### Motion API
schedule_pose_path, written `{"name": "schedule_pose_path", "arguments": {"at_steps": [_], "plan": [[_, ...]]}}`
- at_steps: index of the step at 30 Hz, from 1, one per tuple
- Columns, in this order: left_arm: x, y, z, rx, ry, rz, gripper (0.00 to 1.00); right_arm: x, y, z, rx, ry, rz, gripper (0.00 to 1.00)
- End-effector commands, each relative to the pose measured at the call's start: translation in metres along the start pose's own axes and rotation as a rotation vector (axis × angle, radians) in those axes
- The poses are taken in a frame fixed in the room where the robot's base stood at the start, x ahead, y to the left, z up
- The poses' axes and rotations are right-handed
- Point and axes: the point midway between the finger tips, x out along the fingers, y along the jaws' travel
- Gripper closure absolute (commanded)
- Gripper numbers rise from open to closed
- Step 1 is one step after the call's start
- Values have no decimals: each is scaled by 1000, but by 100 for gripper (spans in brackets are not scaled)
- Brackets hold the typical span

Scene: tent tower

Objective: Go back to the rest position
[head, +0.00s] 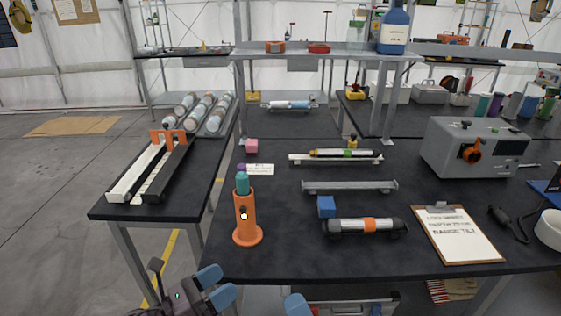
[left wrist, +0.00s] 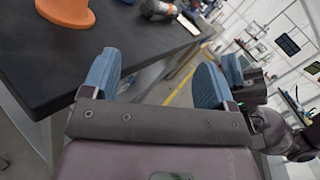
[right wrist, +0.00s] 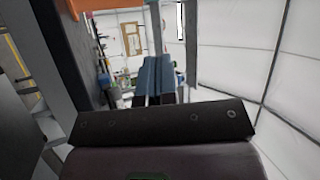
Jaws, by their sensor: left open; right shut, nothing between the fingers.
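My left gripper (head: 218,288) is open and empty, low in front of the table's front edge in the head view. Its two blue fingers stand apart in the left wrist view (left wrist: 158,85). My right gripper shows at the bottom edge of the head view as a blue fingertip (head: 298,304). In the right wrist view its blue fingers (right wrist: 157,78) are together with nothing between them. The orange stand (head: 246,220) with a teal-topped tube in it is upright on the table, above and right of my left gripper; its base (left wrist: 68,10) shows in the left wrist view.
A side table (head: 125,212) stands left. The grey floor (head: 50,220) at left is mostly open.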

Motion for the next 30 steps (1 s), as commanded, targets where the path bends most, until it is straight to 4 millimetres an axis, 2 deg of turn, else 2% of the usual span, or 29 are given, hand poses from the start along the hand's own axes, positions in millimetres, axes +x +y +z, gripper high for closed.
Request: {"name": "schedule_pose_path", "arguments": {"at_steps": [5, 8, 13, 18, 21, 24, 27, 30], "plan": [[-33, 17, -6, -496, -193, 177, 20, -36, 43, -28, -256, 15, 219, 100], [-62, 32, -17, -838, -341, 293, 20, -66, 70, -47, -432, -8, 373, 100], [-124, 50, -55, -1455, -656, 480, 20, -133, 110, -80, -732, -121, 650, 100], [-187, 48, -107, -2001, -1017, 622, 20, -205, 135, -107, -977, -308, 889, 100], [-213, 40, -133, -2232, -1203, 672, 20, -240, 142, -119, -1074, -418, 985, 100], [-230, 31, -150, -2380, -1339, 700, 20, -263, 145, -126, -1134, -501, 1043, 100], [-238, 26, -159, -2456, -1412, 709, 20, -275, 146, -129, -1165, -547, 1070, 100], [-240, 25, -162, -2478, -1433, 712, 20, -278, 147, -130, -1174, -561, 1078, 100]]}}
